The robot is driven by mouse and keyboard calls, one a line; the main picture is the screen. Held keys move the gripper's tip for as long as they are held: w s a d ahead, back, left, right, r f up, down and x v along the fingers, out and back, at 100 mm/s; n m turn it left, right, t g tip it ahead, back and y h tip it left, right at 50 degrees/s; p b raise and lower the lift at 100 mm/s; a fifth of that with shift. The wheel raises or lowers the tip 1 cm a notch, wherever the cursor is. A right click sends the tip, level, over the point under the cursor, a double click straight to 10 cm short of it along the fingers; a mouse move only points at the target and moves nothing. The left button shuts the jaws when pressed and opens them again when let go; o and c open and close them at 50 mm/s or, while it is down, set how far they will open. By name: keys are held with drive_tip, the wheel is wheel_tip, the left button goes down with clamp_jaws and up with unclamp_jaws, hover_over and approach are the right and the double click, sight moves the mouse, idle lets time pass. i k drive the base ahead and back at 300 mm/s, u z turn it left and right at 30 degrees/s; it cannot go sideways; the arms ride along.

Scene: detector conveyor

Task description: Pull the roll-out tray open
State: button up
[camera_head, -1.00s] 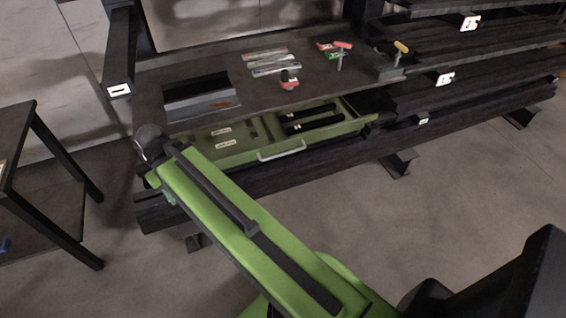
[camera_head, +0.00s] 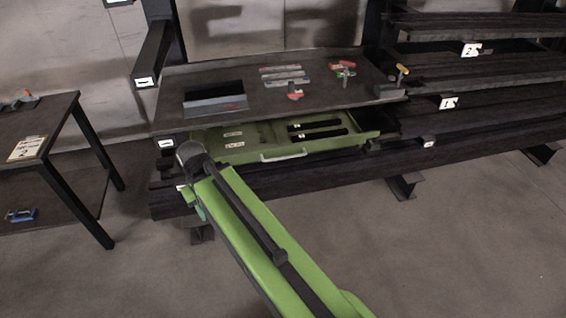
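The green roll-out tray (camera_head: 235,154) sits under the dark bench top and sticks out partly toward me. Its pale handle (camera_head: 283,156) is on the front edge, with nothing seen on it. Two long black items (camera_head: 318,132) and small pale labels show inside the tray. My green arm reaches up from the bottom of the view. Its dark joint (camera_head: 190,152) covers the tray's left front part. My gripper does not show; it is beyond or behind the arm.
The bench top (camera_head: 235,75) above the tray carries a grey angled block (camera_head: 213,105), metal strips and red-handled tools. A dark side table (camera_head: 50,125) stands at left. Long dark beams (camera_head: 330,172) run below the tray and right. The floor in front is open.

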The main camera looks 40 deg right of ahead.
sight(269, 140)
drive_tip(key=z, duration=0.1)
drive_tip(key=i, duration=0.9)
drive_tip(key=u, duration=0.05)
